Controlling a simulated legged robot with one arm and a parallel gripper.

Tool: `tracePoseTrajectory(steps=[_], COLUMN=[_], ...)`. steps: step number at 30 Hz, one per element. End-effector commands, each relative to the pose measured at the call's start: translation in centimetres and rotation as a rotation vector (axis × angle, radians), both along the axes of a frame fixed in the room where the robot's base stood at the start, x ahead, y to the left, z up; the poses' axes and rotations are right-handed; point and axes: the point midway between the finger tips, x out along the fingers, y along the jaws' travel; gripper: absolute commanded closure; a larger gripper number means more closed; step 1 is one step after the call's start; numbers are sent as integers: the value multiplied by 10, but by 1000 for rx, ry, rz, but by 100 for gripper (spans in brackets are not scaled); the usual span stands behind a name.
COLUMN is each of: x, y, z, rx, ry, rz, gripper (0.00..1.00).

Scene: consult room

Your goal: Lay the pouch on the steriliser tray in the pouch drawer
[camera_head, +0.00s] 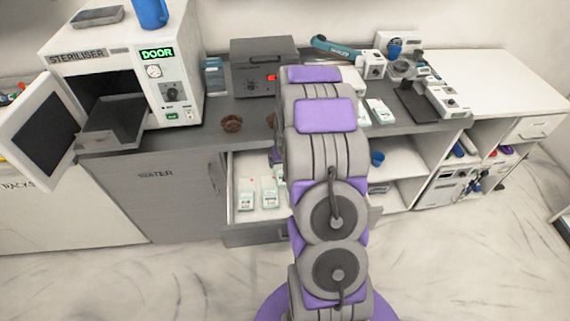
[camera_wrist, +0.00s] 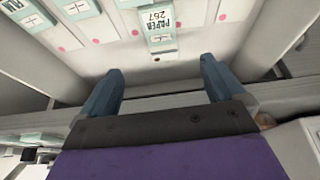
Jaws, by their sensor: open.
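The steriliser (camera_head: 180,70) stands at the left with its door (camera_head: 42,128) swung open. Its grey tray (camera_head: 115,122) is pulled partly out and looks empty. The pouch drawer (camera_head: 240,212) is open below the counter and holds several pale pouches (camera_head: 246,199) with green ends. My gripper (camera_wrist: 162,72) is open with nothing between its blue fingers. My arm hides the gripper and the drawer's right part in the head view.
The counter holds a grey box device (camera_head: 263,68), two brown lumps including one (camera_head: 232,123) left of my arm, and several instruments at the right. Open shelves (camera_head: 396,184) lie right of my arm. The marble floor in front is clear.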

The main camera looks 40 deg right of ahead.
Motion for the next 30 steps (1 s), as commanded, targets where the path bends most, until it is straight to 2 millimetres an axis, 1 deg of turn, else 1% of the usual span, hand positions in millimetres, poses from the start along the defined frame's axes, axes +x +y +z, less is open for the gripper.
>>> tracePoseTrajectory(steps=[2, 5, 8, 11, 12, 14, 15, 17, 18, 20, 21, 23, 24, 26, 30], x=[-1, -2, -7, -19, -26, -36, -45, -57, -67, -83, -94, -112, -124, -143, -193], y=[2, 14, 38, 71, 85, 104, 117, 135, 147, 164, 176, 192, 203, 218, 248], z=[5, 18, 42, 71, 81, 99, 109, 125, 134, 148, 156, 169, 178, 189, 212], rx=[0, 4, 15, 30, 38, 45, 53, 60, 68, 76, 83, 89, 95, 102, 115], ry=[0, 12, 38, 79, 98, 122, 143, 165, 187, 213, 233, 258, 275, 303, 367], rz=[3, 19, 53, 96, 113, 139, 157, 184, 201, 228, 245, 270, 288, 314, 374], gripper=[4, 4, 4, 4, 4, 4, 4, 4, 4, 4, 4, 4, 4, 4, 4])
